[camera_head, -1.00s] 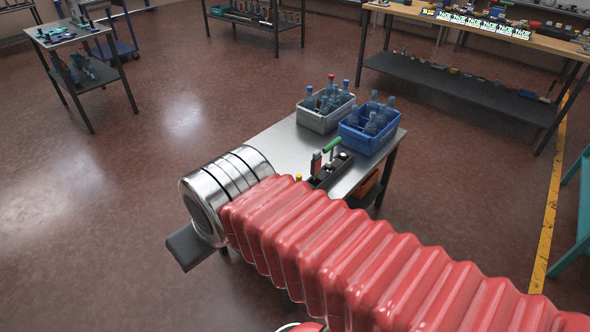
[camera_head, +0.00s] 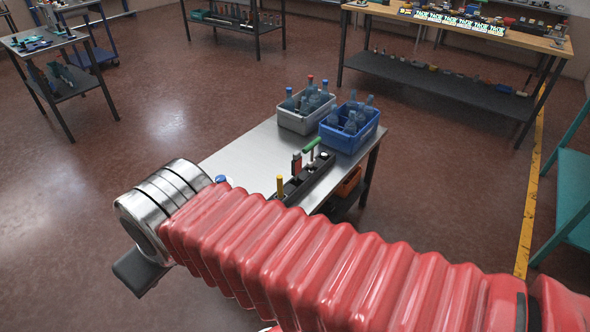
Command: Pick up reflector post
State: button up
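My arm in its red ribbed sleeve crosses the lower picture and hides the near part of a steel table. Past its silver end, one dark grey block of my gripper (camera_head: 140,272) shows over the floor at lower left. Its opening is not visible. I cannot surely pick out the reflector post. A black rack (camera_head: 312,187) on the table holds upright items: a green-handled one (camera_head: 312,144), a red and dark one (camera_head: 297,164) and a yellow one (camera_head: 280,186). A blue-topped thing (camera_head: 221,179) peeks out behind the sleeve.
The steel table (camera_head: 245,153) carries a grey crate (camera_head: 299,123) and a blue crate (camera_head: 346,140) of bottles. An orange bin (camera_head: 348,183) sits below. A wooden bench (camera_head: 500,42) stands behind, a teal frame (camera_head: 570,200) at right.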

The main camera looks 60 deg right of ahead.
aim_at(297, 161)
jog(key=z, duration=0.05)
jog(key=i, duration=1)
jog(key=u, duration=0.05)
